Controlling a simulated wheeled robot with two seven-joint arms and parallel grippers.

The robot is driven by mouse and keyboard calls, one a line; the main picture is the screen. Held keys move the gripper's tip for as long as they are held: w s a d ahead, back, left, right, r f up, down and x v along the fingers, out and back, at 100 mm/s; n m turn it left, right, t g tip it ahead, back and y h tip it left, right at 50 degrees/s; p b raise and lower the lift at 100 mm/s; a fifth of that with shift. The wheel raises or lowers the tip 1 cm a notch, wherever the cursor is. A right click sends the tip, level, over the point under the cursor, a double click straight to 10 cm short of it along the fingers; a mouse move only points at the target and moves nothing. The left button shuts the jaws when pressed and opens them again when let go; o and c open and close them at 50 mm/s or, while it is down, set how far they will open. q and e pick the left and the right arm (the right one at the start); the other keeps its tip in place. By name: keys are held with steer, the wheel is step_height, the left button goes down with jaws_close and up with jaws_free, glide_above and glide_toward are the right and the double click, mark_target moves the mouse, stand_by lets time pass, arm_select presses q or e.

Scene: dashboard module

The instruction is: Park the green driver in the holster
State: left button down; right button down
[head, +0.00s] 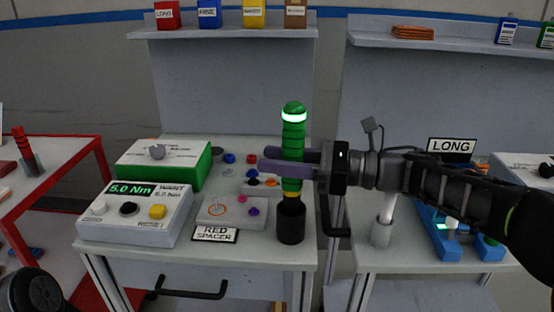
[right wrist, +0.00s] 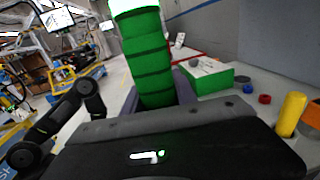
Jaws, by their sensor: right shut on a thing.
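The green driver (head: 293,140), with a glowing white ring near its top, stands upright in my right gripper (head: 288,163). The gripper comes from the right and is shut around the driver's body. The black cup-shaped holster (head: 291,223) stands at the front right of the middle table. The driver's lower end, with an orange-yellow band, is right at the holster's mouth; I cannot tell how far in it reaches. The driver's green grip (right wrist: 147,55) also shows in the right wrist view, its lower part hidden by the gripper body. My left gripper is not in view.
Left of the holster are a grey plate (head: 232,211) with a RED SPACER sign (head: 215,234), a torque box (head: 137,213) reading 5.0 Nm and a green-sided box (head: 164,165). Small coloured rings lie behind. A yellow cylinder (right wrist: 291,114) shows in the right wrist view.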

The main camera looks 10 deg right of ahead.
steer(key=shift+f+b, duration=0.25)
steer(key=shift+b, duration=0.15)
steer(key=c, duration=1.2)
jaws_free()
steer(key=o, duration=0.3)
steer(key=shift+f, duration=0.1)
steer(key=shift+d, duration=0.1)
steer(key=v, duration=0.4)
steer(key=shift+b+v, duration=1.8)
steer(key=shift+b, duration=0.1)
